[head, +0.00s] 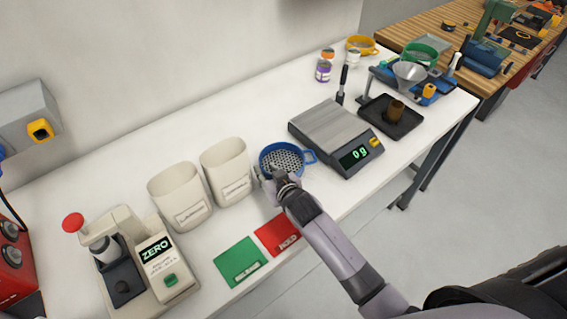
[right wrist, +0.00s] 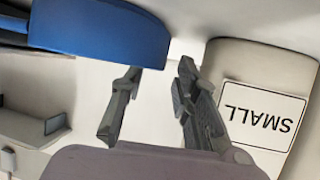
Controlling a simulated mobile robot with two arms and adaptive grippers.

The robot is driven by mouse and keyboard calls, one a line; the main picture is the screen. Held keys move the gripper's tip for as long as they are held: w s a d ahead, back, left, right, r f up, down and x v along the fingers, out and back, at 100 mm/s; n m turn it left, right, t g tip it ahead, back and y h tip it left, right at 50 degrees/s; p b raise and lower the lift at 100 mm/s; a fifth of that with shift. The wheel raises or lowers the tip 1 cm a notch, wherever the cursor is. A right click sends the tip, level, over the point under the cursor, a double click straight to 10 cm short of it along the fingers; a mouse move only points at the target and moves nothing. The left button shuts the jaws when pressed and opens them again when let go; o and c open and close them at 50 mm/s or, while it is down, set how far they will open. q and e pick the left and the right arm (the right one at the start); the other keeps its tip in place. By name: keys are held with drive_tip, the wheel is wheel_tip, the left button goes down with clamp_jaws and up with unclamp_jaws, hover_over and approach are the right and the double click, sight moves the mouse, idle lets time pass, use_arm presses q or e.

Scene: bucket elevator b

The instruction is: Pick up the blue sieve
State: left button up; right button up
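The blue sieve (head: 291,157), a round perforated bowl with a side handle, sits on the white bench between the bins and the scale. My right gripper (head: 268,174) is at its near left edge and covers part of its rim. In the right wrist view the sieve's blue wall (right wrist: 100,35) fills the top left, by the left fingertip. The right gripper (right wrist: 160,70) is open there, with nothing seen between its fingers. I cannot tell whether a finger touches the sieve. My left gripper is not in view.
Two beige bins (head: 225,171) (head: 180,196) stand left of the sieve; the nearer-to-sieve one reads SMALL in the wrist view (right wrist: 265,85). A scale (head: 325,125) stands right. Red (head: 277,235) and green (head: 240,262) pads lie in front.

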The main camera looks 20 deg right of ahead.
sight(263, 169)
drive_tip(key=shift+x, duration=1.85)
drive_tip(key=shift+a, duration=0.1)
drive_tip(key=shift+c, duration=0.6)
clamp_jaws()
drive_tip(key=shift+r, duration=0.1)
